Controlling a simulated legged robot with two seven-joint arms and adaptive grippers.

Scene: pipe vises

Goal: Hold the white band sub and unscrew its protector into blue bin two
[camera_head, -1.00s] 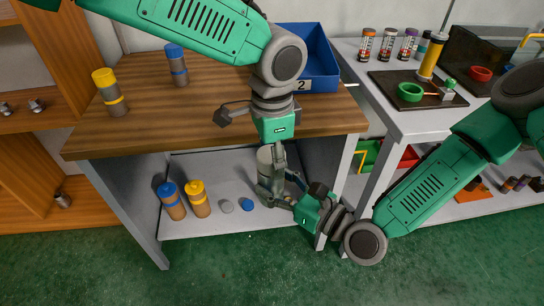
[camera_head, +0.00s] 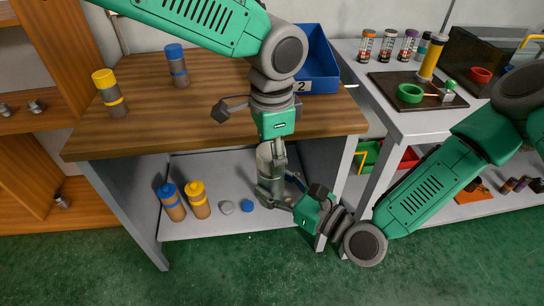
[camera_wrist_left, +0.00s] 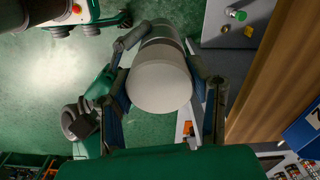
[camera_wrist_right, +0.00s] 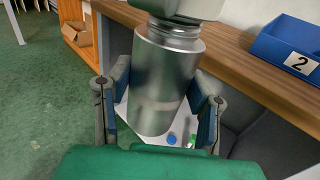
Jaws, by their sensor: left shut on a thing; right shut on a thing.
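The sub (camera_wrist_right: 165,85) is a shiny metal cylinder, upright in the right wrist view, with bare screw threads at its top. My right gripper (camera_wrist_right: 160,105) is shut around its body. The pale grey-white protector (camera_wrist_left: 160,85) shows end-on in the left wrist view, between the fingers of my left gripper (camera_wrist_left: 165,95), which is shut on it. The protector also shows above the threads in the right wrist view (camera_wrist_right: 185,8). I cannot make out a white band. Blue bin two (camera_head: 318,62) stands on the wooden bench, behind and right of my left gripper.
The wooden bench top (camera_head: 220,115) lies close behind the held parts. A yellow-capped sub (camera_head: 110,93) and a blue-capped sub (camera_head: 177,66) stand on it. Two capped cylinders (camera_head: 198,200) and loose caps (camera_head: 247,206) are on the lower shelf. A vise table (camera_head: 425,120) stands at right.

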